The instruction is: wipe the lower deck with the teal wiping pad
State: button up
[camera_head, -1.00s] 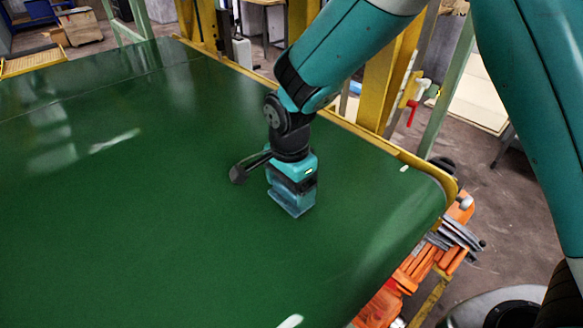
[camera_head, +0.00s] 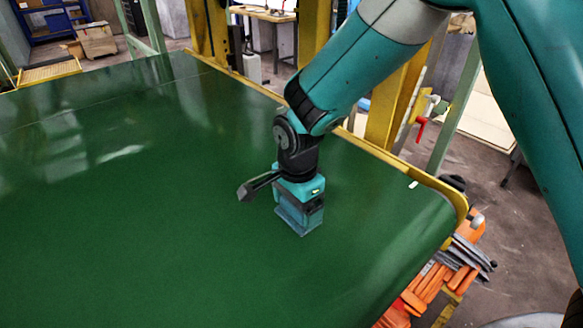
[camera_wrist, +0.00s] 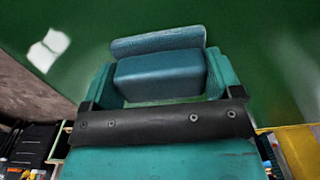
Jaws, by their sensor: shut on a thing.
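The green deck (camera_head: 130,240) is a broad glossy surface with a yellow rim, filling much of the head view. My gripper (camera_head: 300,208) points down over its right part. It is shut on the teal wiping pad (camera_head: 299,222), a blue-teal block whose lower edge is at the deck surface; I cannot tell for sure whether it touches. In the wrist view the wiping pad (camera_wrist: 160,75) sits between the two teal fingers of my gripper (camera_wrist: 162,82), with green deck (camera_wrist: 265,40) beyond it.
A yellow post (camera_head: 400,95) stands at the deck's back edge, with a red-handled valve (camera_head: 421,128) beside it. Orange parts (camera_head: 440,285) lie below the right edge. A small white mark (camera_head: 413,184) is near the right rim. The left and front of the deck are clear.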

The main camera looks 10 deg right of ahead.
notch_tip(320, 180, up, 3)
jog(key=shift+d+p, duration=0.1)
jog(key=shift+p, duration=0.75)
notch_tip(320, 180, up, 5)
jog(key=p, duration=0.4)
jog(key=shift+r+p, duration=0.15)
jog(key=shift+p, duration=0.25)
